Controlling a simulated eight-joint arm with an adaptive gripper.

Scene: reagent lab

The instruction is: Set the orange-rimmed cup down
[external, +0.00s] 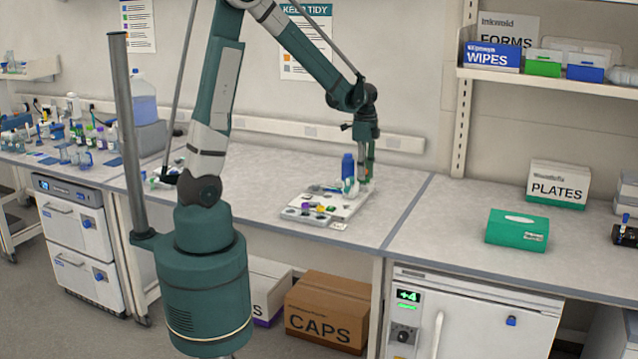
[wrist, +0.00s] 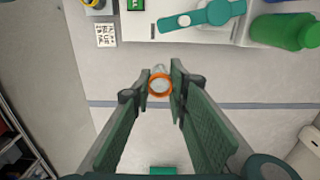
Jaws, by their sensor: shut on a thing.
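The orange-rimmed cup (wrist: 160,86) is small and clear with a bright orange ring. In the wrist view it sits between the tips of my gripper (wrist: 162,80), whose two green padded fingers are closed on it from both sides. Pale bench top shows around and beyond the cup; I cannot tell whether its base touches the surface. In the external view my gripper (external: 366,178) points down at the right end of the white tray (external: 347,211), and the cup cannot be made out there.
The wrist view shows a teal tool (wrist: 205,16) and a green bottle (wrist: 280,31) on the tray side, and a printed card (wrist: 106,35). A blue bottle (external: 347,167) stands near my gripper. The bench (external: 275,165) is clear left of the tray.

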